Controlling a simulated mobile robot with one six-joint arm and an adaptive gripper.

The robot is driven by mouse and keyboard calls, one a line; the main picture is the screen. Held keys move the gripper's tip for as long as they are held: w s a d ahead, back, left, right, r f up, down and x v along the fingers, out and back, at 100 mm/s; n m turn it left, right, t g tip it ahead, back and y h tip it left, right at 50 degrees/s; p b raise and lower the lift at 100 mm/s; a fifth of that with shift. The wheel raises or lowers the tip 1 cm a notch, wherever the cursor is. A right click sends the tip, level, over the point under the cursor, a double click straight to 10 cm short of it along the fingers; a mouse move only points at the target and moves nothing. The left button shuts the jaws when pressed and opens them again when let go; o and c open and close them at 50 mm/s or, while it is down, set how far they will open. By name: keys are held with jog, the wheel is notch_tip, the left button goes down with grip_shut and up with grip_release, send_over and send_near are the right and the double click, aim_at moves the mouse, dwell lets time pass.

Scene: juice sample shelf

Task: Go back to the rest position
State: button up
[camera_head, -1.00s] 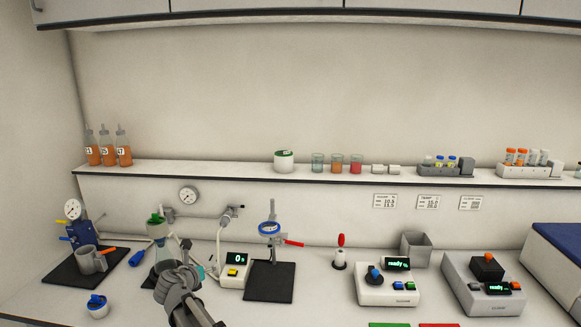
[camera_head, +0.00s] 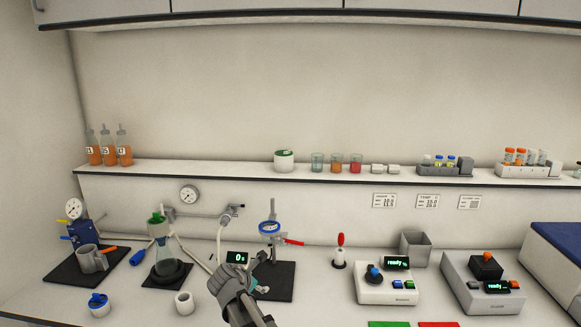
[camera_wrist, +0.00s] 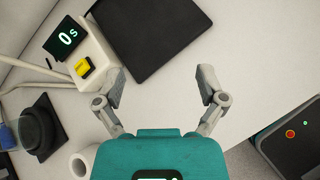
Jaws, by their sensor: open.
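My gripper (camera_wrist: 163,95) is open and empty in the wrist view, its two fingers spread wide over bare bench and the near edge of a black mat. In the head view my gripper (camera_head: 250,268) is above the bench, in front of the timer (camera_head: 237,258), which reads 0 s and is partly hidden behind it. The timer also shows in the wrist view (camera_wrist: 67,40) with its yellow button. No held object shows.
Left are a flask (camera_head: 166,256) on a black base, a small white cup (camera_head: 184,302) and a blue-lidded jar (camera_head: 98,305). A clamp stand (camera_head: 270,240) is just behind my gripper. Two "ready" devices (camera_head: 387,286) (camera_head: 484,283) stand right. Samples line the shelf (camera_head: 220,171) above.

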jog(key=s+d+f+m+g, duration=0.1)
jog(key=s+d+m, duration=0.1)
jog(key=d+m, duration=0.2)
jog(key=s+d+f+m+g, duration=0.2)
jog(key=s+d+m, duration=0.1)
jog(key=d, duration=0.4)
jog(key=s+d+f+m+g, duration=0.1)
jog(key=s+d+m+g, duration=0.1)
jog(key=d+m, duration=0.3)
jog(key=shift+s+d+f+m+y, duration=0.3)
jog(key=shift+d+m, duration=0.1)
jog(key=shift+d, duration=0.15)
jog(key=s+d+m, duration=0.1)
jog(key=m, duration=0.1)
jog(key=s+d+f+m+g, duration=0.1)
jog(key=s+d, duration=0.1)
jog(key=s+d+m+y, duration=0.1)
jog(key=d+m, duration=0.1)
jog(key=shift+s+d+f+m+g, duration=0.15)
jog(key=shift+s+d+m+g, duration=0.15)
jog(key=shift+s+g, duration=0.1)
jog(key=s+d+m+g+y, duration=0.2)
jog(key=s+d+m, duration=0.2)
jog(key=s+m, duration=0.3)
jog(key=shift+s+d+f+m+y, duration=0.25)
jog(key=shift+d+f+m+y, duration=0.15)
jog(key=shift+m, duration=0.3)
jog(key=c, duration=0.4)
jog(key=shift+d, duration=0.1)
jog(key=shift+c, duration=0.3)
